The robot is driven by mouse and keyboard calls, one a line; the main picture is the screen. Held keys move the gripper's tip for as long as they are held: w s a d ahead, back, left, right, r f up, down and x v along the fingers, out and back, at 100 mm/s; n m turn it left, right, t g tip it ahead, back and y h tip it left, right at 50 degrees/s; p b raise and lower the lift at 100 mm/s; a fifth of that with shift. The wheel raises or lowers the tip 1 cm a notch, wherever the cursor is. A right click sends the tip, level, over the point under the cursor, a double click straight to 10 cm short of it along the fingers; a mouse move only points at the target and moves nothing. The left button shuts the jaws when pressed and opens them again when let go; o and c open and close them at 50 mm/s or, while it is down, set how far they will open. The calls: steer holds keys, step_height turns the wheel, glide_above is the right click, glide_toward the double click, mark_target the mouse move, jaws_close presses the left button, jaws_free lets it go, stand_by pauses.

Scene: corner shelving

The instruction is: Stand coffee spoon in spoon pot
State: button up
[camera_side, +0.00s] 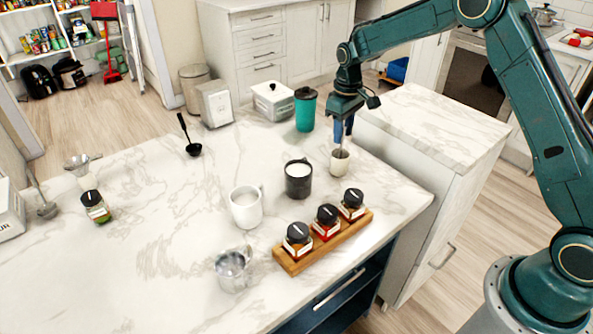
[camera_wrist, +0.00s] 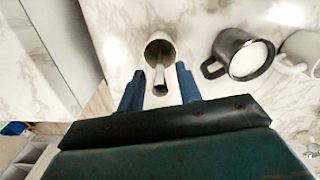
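The spoon pot (camera_side: 339,165) is a small cream cup standing on the marble counter near its right edge. It also shows in the wrist view (camera_wrist: 152,46). The metal coffee spoon (camera_wrist: 160,78) stands in the pot with its handle sticking up above the rim; its lower end is hidden inside. My gripper (camera_wrist: 160,84) is above the pot, pointing down. Its two blue fingers are spread on either side of the spoon handle, with a visible gap to each side. In the side view my gripper (camera_side: 344,132) is just above the rim.
A black mug (camera_side: 298,181) with white contents stands close to the pot, and a white mug (camera_side: 246,208) is beyond it. A wooden rack (camera_side: 335,247) with three jars is near the front edge. A teal tumbler (camera_side: 305,112) stands behind. The counter's left middle is clear.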

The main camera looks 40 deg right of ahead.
step_height(320, 180, up, 13)
stand_by(0.5)
stand_by(0.9)
steer(key=s+a+r+m+t, duration=0.1)
steer(key=s+a+r, duration=0.1)
steer(key=s+r, duration=0.55)
steer(key=s+a+r+t, duration=0.2)
steer(key=s+r, duration=0.2)
steer(key=s, duration=0.6)
steer(key=s+a+f+t, duration=0.1)
steer(key=s+f, duration=0.1)
steer(key=s, duration=0.7)
steer(key=s+a+f+m+t, duration=0.1)
steer(key=s+f, duration=0.1)
steer(key=s, duration=0.7)
steer(key=shift+s+f+t, duration=0.15)
steer(key=shift+f+t, duration=0.1)
steer(key=shift+t, duration=0.05)
